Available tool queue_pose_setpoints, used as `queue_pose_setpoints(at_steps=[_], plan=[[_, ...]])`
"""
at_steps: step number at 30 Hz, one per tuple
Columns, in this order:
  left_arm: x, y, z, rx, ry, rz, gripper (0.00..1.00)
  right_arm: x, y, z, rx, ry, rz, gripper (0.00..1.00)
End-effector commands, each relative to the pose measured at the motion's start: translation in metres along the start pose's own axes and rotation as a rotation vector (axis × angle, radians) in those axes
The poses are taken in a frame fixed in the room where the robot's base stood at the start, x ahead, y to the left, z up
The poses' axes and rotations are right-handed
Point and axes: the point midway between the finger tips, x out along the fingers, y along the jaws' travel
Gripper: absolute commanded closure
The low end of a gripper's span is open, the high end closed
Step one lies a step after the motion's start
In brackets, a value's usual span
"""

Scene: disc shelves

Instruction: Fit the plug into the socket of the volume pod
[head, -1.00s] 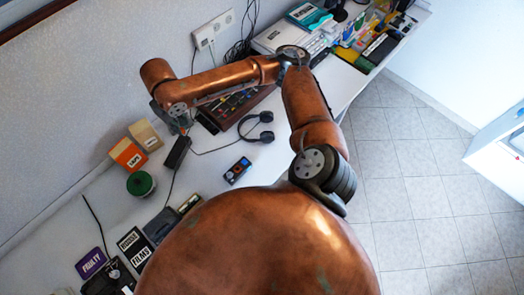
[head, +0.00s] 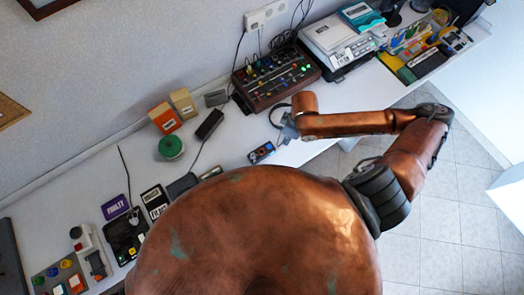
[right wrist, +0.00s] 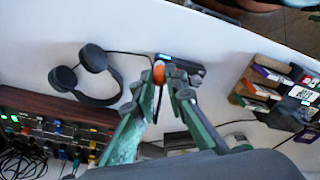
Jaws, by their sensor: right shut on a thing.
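The volume pod (head: 261,152), a small dark box with coloured knobs, lies on the white desk. In the right wrist view the pod (right wrist: 187,67) is just beyond my fingertips, with an orange round part showing between them. My right gripper (head: 287,132) is low over the desk beside the pod; in the wrist view (right wrist: 160,88) its fingers are nearly together. A thin cable from the black headphones (right wrist: 95,72) runs to the fingertips. The plug is hidden there, and so is the socket. My left gripper is not in view.
A mixer (head: 272,78) stands behind the headphones. Bare desk lies around the pod.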

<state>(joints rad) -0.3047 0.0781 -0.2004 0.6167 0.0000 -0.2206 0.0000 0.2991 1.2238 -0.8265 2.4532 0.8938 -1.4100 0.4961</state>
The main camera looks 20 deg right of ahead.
Motion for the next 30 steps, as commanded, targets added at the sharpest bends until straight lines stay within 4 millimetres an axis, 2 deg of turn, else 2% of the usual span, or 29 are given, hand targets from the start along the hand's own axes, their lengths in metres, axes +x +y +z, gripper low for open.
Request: queue_pose_setpoints(at_steps=[1,4,7,10,25,27,29,30], plan=[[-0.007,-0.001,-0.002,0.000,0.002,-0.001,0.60,-0.001,-0.007,0.015,-0.042,-0.005,-0.009,1.00],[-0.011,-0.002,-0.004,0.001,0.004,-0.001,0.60,0.001,-0.018,0.032,-0.118,-0.001,-0.020,1.00],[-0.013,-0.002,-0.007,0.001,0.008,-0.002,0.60,0.002,-0.025,0.040,-0.167,0.005,-0.027,1.00],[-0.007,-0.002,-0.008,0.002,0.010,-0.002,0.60,0.007,-0.027,0.039,-0.186,0.009,-0.028,1.00],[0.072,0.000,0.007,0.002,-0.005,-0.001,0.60,0.048,-0.026,-0.021,-0.190,0.010,-0.028,1.00],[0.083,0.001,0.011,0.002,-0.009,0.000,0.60,0.056,-0.027,-0.035,-0.190,0.011,-0.028,1.00],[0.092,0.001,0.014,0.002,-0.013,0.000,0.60,0.062,-0.027,-0.046,-0.189,0.010,-0.029,1.00],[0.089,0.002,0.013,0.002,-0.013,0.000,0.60,0.069,-0.028,-0.049,-0.186,0.005,-0.034,1.00]])
